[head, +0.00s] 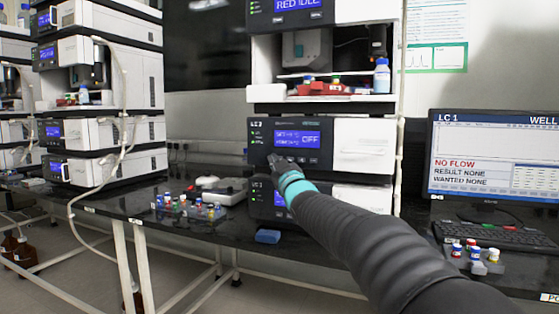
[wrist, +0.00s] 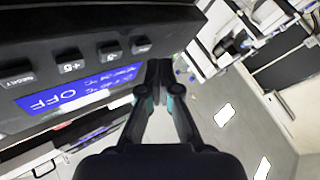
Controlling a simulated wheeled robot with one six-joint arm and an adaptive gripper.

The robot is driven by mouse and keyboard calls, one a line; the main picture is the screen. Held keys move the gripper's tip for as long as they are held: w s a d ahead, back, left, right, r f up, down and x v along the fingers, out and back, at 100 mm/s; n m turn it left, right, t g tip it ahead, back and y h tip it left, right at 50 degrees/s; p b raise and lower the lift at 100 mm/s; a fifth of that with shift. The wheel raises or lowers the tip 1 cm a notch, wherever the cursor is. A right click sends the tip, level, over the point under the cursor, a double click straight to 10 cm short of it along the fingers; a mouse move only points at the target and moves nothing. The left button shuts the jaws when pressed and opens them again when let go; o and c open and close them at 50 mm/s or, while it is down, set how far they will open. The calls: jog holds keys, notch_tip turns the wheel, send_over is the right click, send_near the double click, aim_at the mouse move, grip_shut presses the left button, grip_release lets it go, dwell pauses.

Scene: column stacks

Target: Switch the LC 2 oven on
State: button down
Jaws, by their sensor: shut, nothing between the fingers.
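The LC 2 oven (head: 345,128) is a dark-fronted unit with a white panel in the middle of the right-hand column stack. Its blue display (head: 297,138) reads OFF, and the OFF also shows on the display in the wrist view (wrist: 65,97). Below the display is a row of small buttons, seen in the wrist view with the end button (wrist: 141,46) closest to my fingers. My gripper (wrist: 158,66) is shut and empty, its tips near that end button. I cannot tell whether they touch it. In the head view my gripper (head: 274,160) covers the panel's lower left.
Another unit sits below, partly behind my arm. A tray with a blue-capped bottle (head: 382,76) is above. Sample vials (head: 190,206) and a blue block (head: 268,236) lie on the black bench. A monitor (head: 494,155) stands right, reading NO FLOW. Another stack stands left.

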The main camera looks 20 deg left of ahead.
jog(key=shift+w, duration=0.1)
jog(key=shift+w, duration=0.35)
jog(key=shift+w+d+p, duration=0.1)
jog(key=shift+w+p, duration=0.3)
jog(key=shift+p, duration=0.1)
dwell(0.7)
jog(key=shift+s, duration=0.1)
dwell(0.3)
jog(key=shift+s+b, duration=0.75)
jog(key=shift+b, duration=0.15)
jog(key=shift+s+a+b, duration=0.15)
jog(key=shift+s+b, duration=1.1)
jog(key=shift+s+a+b, duration=0.15)
jog(key=shift+s+b, duration=1.1)
